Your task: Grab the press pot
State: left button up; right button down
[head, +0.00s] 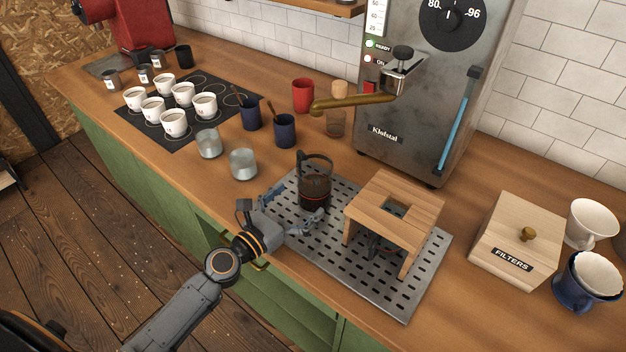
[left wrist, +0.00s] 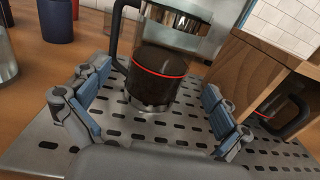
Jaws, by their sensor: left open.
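The press pot (head: 315,188) stands upright on the slotted metal drip tray (head: 393,303). It is a glass pot with dark contents, a red band and a dark handle. My left gripper (head: 293,209) is open at the pot's near side. In the left wrist view, the press pot (left wrist: 156,75) stands between and just beyond the two spread fingers (left wrist: 152,115), with visible gaps to both. Its handle rises on the left side. The top of the pot is cut off in that view. My right gripper is not in view.
A wooden stand (head: 408,196) is close on the pot's right, with another dark-handled vessel (head: 378,246) under it. Glass cups (head: 243,164) and blue mugs (head: 285,130) stand to the left. The steel machine (head: 420,120) is behind. A filters box (head: 515,238) stands at right.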

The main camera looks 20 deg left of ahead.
pick_arm(q)
jog(key=x, duration=0.6)
jog(key=shift+f, duration=0.25)
jog(key=shift+s+a+r, duration=0.1)
jog(key=shift+c, duration=1.1)
jog(key=c, duration=1.4)
jog(key=shift+c, duration=1)
jog(key=shift+r, duration=0.15)
